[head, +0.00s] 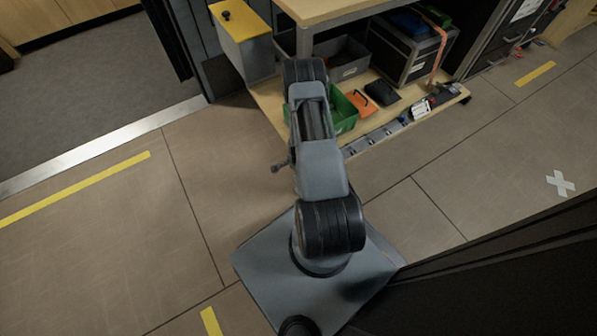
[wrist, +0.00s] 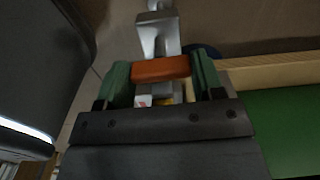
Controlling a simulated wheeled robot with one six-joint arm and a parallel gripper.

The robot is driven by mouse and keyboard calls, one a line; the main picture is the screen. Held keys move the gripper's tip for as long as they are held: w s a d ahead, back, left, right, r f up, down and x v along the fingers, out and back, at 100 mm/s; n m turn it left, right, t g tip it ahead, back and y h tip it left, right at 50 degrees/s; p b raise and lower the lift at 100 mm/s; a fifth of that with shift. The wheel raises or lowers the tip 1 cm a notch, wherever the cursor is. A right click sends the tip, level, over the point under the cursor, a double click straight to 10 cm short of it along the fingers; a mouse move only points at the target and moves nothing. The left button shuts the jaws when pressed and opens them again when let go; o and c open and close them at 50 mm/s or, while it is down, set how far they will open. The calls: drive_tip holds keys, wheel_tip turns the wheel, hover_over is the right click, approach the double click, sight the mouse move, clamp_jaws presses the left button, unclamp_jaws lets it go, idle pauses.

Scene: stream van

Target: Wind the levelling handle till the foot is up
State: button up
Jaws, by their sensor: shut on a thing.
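In the wrist view, my gripper (wrist: 161,76) has its two green fingers closed on the orange-brown grip of the levelling handle (wrist: 160,68), one finger at each end. A silver metal arm (wrist: 158,33) runs from the grip toward the top of that picture. In the head view my own arm covers the gripper and the handle. I cannot pick out the levelling foot in either view, so its height cannot be told.
In the head view, a wooden bench with a low shelf (head: 268,105) stands beyond my arm. It holds a green bin (head: 345,112), a grey bin (head: 346,62) and a black case (head: 408,48). A yellow-topped cabinet (head: 243,40) stands left of it. Floor at left is clear.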

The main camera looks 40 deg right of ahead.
drive_tip(key=n, duration=0.5)
drive_tip(key=shift+n, duration=0.3)
drive_tip(key=n, duration=0.5)
drive_tip(key=shift+n, duration=0.3)
drive_tip(key=n, duration=0.9)
drive_tip(key=shift+n, duration=0.4)
drive_tip(key=n, duration=0.5)
drive_tip(key=shift+w, duration=0.1)
drive_tip(key=n+p, duration=0.1)
drive_tip(key=n, duration=0.5)
drive_tip(key=n+p, duration=0.1)
drive_tip(key=n, duration=0.4)
drive_tip(key=shift+r, duration=0.1)
drive_tip(key=n+p, duration=0.1)
drive_tip(key=n, duration=0.3)
drive_tip(key=shift+n+p, duration=0.3)
drive_tip(key=shift+n, duration=0.2)
